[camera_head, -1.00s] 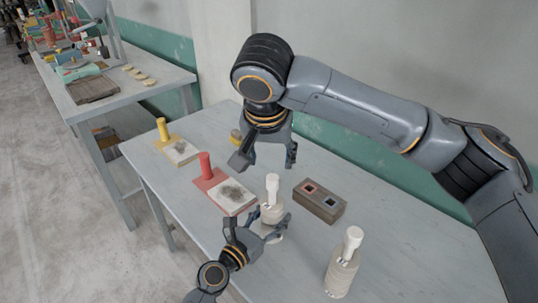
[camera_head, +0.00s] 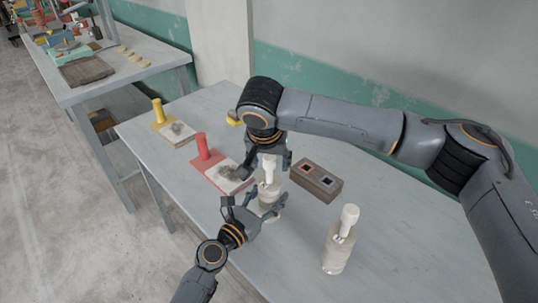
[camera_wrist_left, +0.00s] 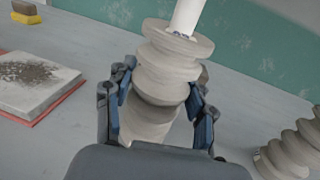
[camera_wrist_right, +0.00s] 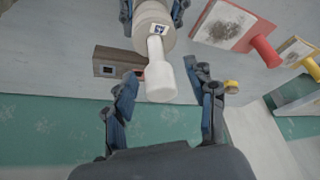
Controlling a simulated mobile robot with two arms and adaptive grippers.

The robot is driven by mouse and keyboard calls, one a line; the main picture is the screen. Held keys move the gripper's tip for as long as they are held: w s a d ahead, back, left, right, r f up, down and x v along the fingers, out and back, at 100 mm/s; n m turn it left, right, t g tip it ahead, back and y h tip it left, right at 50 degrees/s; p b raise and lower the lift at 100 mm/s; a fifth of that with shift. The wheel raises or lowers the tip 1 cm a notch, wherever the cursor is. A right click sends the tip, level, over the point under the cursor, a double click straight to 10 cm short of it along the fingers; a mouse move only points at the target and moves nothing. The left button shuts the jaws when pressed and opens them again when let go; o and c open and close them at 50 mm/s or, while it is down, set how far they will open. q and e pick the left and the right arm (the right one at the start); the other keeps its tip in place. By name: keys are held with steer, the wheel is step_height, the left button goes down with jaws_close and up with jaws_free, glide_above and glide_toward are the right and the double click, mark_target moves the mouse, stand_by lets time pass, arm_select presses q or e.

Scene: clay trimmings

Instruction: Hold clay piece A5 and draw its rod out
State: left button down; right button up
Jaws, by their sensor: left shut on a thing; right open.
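A ribbed beige clay piece (camera_head: 268,206) stands upright on the table with a white rod (camera_head: 269,172) sticking up from its top. My left gripper (camera_wrist_left: 155,105) is shut around its ribbed body; both also show in the left wrist view. A small tag (camera_wrist_right: 158,30) on the clay is too small to read. My right gripper (camera_head: 266,166) points down from above, open. In the right wrist view the rod's thick end (camera_wrist_right: 160,82) lies between its fingers, with gaps at both sides. A second clay piece (camera_head: 338,252) with a white rod stands to the right.
A brown block (camera_head: 325,188) with two square sockets, one red-edged, lies right of the held piece. A red board (camera_head: 217,178) with a red handle and a yellow board (camera_head: 165,130) bear pale slabs with dark crumbs. The table's right part is mostly clear.

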steer(key=shift+c, duration=0.4)
jaws_close()
steer(key=shift+r, duration=1.05)
stand_by(0.7)
steer(key=shift+r, duration=2.4)
arm_select(q)
steer(key=shift+c, duration=2)
jaws_free()
